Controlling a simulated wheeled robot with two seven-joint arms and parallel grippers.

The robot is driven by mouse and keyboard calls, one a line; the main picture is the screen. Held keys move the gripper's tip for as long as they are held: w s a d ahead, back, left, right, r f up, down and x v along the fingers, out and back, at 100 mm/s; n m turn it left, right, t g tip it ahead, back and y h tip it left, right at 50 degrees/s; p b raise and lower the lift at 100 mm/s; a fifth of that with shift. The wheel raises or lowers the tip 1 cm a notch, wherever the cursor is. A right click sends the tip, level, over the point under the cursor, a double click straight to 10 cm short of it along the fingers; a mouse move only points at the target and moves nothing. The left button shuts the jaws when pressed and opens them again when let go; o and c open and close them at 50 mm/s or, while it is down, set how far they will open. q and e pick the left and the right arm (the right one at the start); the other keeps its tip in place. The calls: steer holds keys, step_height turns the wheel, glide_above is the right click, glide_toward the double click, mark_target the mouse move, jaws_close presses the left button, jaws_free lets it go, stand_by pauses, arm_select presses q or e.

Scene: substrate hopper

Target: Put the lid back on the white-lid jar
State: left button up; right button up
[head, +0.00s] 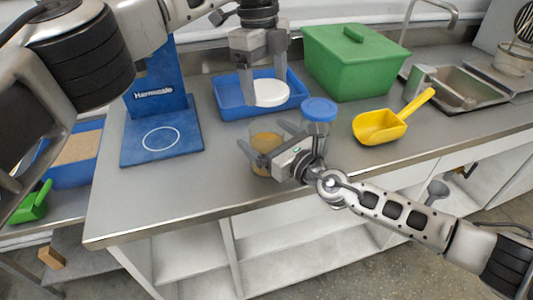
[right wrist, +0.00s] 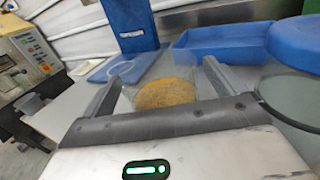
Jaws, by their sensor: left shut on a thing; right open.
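The white lid (head: 270,93) is held in my left gripper (head: 262,78), which is shut on it above the blue tray (head: 229,99). An open clear jar with tan grain inside (head: 266,141) stands on the steel counter, in front of the tray. My right gripper (head: 264,138) is open at this jar, with its fingers on either side. In the right wrist view the grain in the jar (right wrist: 166,94) lies between the two spread fingers (right wrist: 158,80). Whether the fingers touch the jar I cannot tell. My right gripper partly hides the jar in the head view.
A blue-lidded jar (head: 319,111) stands close to the right of my right gripper. A yellow scoop (head: 380,127) and a green lidded bin (head: 350,65) are further right. A blue stand (head: 160,138) is at left. The front left counter is clear.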

steer(key=shift+w+a, duration=0.1)
steer(key=shift+a, duration=0.05)
steer(key=c, duration=1.4)
arm_select(q)
steer(key=shift+f, duration=2.5)
arm_select(e)
steer(key=shift+c, duration=0.2)
arm_select(q)
steer(key=shift+f, duration=0.1)
steer(key=shift+f, duration=0.8)
steer(key=shift+f, duration=0.6)
arm_select(e)
steer(key=c, duration=0.5)
arm_select(q)
steer(key=m, duration=0.6)
steer(key=shift+r+m+g+y, duration=0.1)
steer(key=shift+m+g+y, duration=0.2)
steer(key=shift+y, duration=0.1)
